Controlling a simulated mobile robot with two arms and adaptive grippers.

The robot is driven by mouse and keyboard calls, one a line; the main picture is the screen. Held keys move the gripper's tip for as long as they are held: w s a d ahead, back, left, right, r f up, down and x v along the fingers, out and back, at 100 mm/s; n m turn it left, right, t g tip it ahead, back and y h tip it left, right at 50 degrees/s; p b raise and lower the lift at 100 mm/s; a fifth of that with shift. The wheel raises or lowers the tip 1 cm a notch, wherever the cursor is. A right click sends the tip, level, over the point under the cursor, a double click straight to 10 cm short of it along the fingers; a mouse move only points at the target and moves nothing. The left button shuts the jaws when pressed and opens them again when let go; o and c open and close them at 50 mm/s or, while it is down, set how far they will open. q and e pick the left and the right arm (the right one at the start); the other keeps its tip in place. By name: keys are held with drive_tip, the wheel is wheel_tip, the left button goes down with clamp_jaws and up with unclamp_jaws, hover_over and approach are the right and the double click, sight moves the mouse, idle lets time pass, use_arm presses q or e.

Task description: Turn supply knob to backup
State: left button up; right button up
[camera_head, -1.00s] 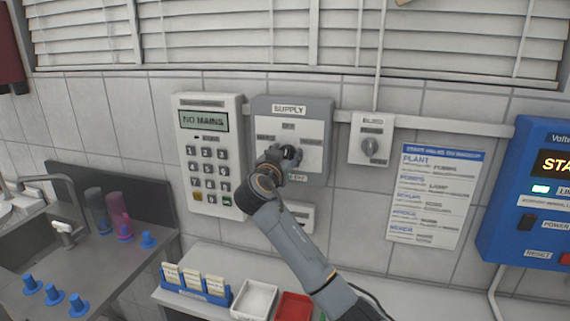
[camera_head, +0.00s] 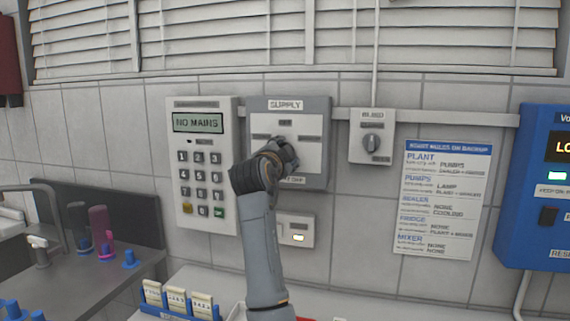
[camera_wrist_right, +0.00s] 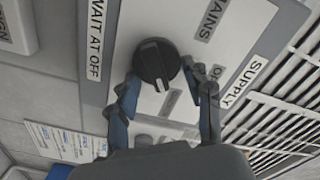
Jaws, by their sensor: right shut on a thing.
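The supply panel (camera_head: 318,170) is a grey wall box with a white face, marked SUPPLY at its top. In the head view my right gripper (camera_head: 284,150) is at the middle of this face and hides the knob. In the right wrist view the round black knob (camera_wrist_right: 157,62) sits between the two fingers of my right gripper (camera_wrist_right: 160,78), which is shut on it. The knob's white mark lies toward the bottom of that picture. Labels reading MAINS (camera_wrist_right: 210,20) and WAIT AT OFF (camera_wrist_right: 95,40) show there. My left gripper is not in view.
A keypad (camera_head: 202,165) reading NO MAINS is left of the panel. A small box (camera_head: 297,229) with a lit light is below.

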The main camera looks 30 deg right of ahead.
drive_tip(key=shift+f+m+b, duration=0.15)
drive_tip(key=shift+m+b, duration=0.15)
drive_tip(key=shift+m, duration=0.2)
drive_tip(key=o, duration=1.1)
drive_tip(key=shift+o, duration=0.2)
drive_tip(key=v, duration=1.2)
